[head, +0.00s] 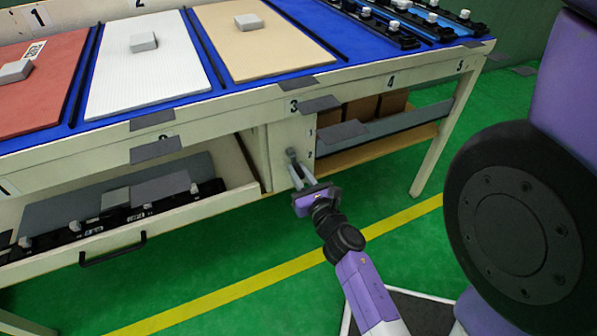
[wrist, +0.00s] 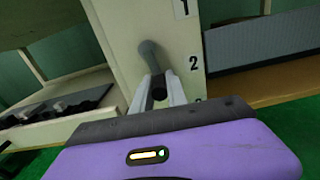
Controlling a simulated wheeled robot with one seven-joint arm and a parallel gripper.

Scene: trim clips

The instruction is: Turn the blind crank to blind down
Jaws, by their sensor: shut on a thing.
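The grey blind crank (head: 291,153) sits on a white panel below the workbench's front edge. In the wrist view, the crank (wrist: 149,57) hangs down and slightly right from its hub, with a dark knob at its lower end. My gripper (head: 298,172) is shut on the crank's knob. Its two pale fingers also show in the wrist view (wrist: 158,92), one on each side of the knob. A grey slat-like panel (head: 390,123) spans the opening right of the crank and may be the blind; boxes show above it.
The white panel (wrist: 115,25) carries the numbers 1, 2 and 3, the last partly hidden by my gripper. An open drawer (head: 225,203) with dark parts juts out at the left. Green floor is free in front.

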